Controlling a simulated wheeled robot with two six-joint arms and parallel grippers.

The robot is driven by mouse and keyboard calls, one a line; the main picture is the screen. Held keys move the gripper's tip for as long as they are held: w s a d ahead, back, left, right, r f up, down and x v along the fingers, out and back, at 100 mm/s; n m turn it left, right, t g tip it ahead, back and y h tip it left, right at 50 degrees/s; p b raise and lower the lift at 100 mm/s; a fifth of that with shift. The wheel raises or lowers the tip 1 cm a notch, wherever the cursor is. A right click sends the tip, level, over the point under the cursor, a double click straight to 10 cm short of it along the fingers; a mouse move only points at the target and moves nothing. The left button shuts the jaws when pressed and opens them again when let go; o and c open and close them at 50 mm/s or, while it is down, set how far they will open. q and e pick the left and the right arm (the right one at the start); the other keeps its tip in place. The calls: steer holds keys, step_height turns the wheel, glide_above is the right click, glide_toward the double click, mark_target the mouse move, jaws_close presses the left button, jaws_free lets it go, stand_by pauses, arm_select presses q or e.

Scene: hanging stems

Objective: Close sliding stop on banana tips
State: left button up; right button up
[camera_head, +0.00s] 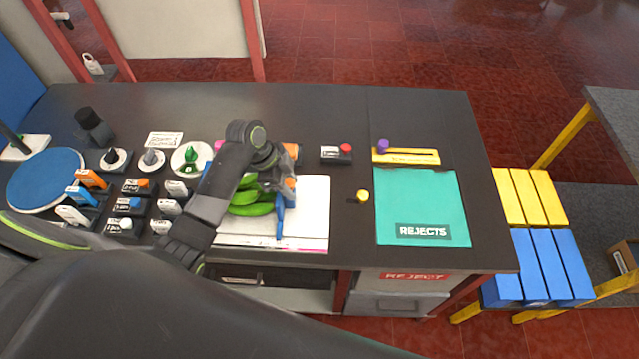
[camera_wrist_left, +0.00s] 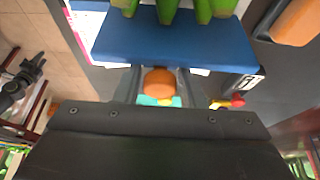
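Green bananas (camera_head: 250,208) lie on a white board (camera_head: 314,220), partly hidden by my left arm. In the left wrist view, several green banana tips (camera_wrist_left: 168,12) reach the far edge of a blue bar (camera_wrist_left: 175,42), the sliding stop. The stop (camera_head: 280,217) also shows in the head view, beside the bananas. My left gripper (camera_wrist_left: 159,88) has its fingers close on both sides of an orange knob (camera_wrist_left: 160,82) by the stop's near edge, and looks shut on it. The knob (camera_head: 290,184) shows in the head view too. My right gripper is not in the head view.
A teal REJECTS mat (camera_head: 420,200), a yellow slotted bar (camera_head: 406,156) and a small yellow knob (camera_head: 363,196) are right of the board. Several labelled blocks and a blue disc (camera_head: 46,180) crowd the left.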

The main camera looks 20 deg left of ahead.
arm_select(q)
steer(key=o, duration=0.4)
steer(key=shift+a, duration=0.3)
step_height(320, 180, up, 3)
steer(key=shift+d+f+p, duration=0.1)
steer(key=shift+d+p, duration=0.05)
steer(key=shift+p, duration=0.95)
steer(key=shift+r, duration=2.6)
steer(key=shift+s+f, duration=0.1)
